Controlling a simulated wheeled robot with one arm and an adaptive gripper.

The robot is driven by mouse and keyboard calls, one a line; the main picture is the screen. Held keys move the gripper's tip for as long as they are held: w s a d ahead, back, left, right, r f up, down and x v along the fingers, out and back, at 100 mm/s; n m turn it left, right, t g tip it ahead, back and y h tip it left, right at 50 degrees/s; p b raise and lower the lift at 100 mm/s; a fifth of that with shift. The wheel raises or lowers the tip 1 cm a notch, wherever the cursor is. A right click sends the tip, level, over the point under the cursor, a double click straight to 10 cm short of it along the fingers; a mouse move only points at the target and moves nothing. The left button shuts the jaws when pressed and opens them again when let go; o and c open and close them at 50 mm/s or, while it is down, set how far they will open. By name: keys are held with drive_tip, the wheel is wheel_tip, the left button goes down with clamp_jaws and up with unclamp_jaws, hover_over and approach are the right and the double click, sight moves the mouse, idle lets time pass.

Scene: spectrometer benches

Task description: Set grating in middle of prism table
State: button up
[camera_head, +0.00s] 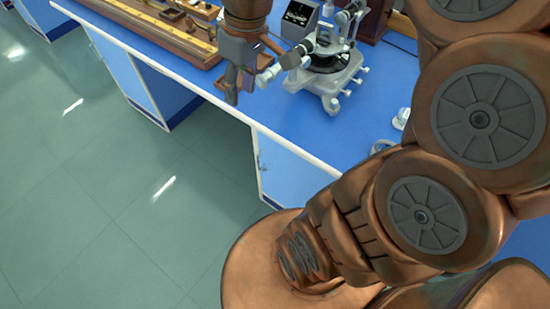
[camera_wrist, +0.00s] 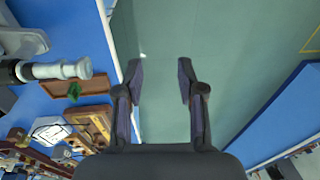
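The spectrometer (camera_head: 335,60) stands on the blue bench, a grey instrument with a white tube pointing left. Its dark round middle (camera_head: 325,63) looks like the prism table, partly hidden by the parts above. My gripper (camera_head: 238,88) hangs left of the spectrometer, near the bench's front edge. In the wrist view my gripper (camera_wrist: 159,78) is open, with only floor between its fingers. A small dark green piece (camera_wrist: 73,92) sits at a wooden tray (camera_wrist: 90,85) left of the fingers; I cannot tell whether it is the grating. The spectrometer's white tube (camera_wrist: 65,69) shows beside the tray.
A long wooden board with brass parts (camera_head: 165,30) lies at the back left of the bench. Small white pieces (camera_head: 401,118) lie at right.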

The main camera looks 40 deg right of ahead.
drive_tip(key=s+a+f+m+g+h, duration=0.1)
drive_tip(key=s+f, duration=0.3)
drive_tip(key=s, duration=0.3)
drive_tip(key=s+a+f+m+g, duration=0.1)
drive_tip(key=s+f, duration=0.3)
drive_tip(key=s, duration=0.4)
drive_tip(key=shift+s+a+f+m+h, duration=0.25)
drive_tip(key=shift+a+m+h, duration=0.15)
drive_tip(key=shift+a+m, duration=0.4)
drive_tip(key=shift+r, duration=0.1)
drive_tip(key=shift+r+p, duration=0.85)
drive_tip(key=shift+p, duration=0.05)
drive_tip(key=shift+d, duration=0.15)
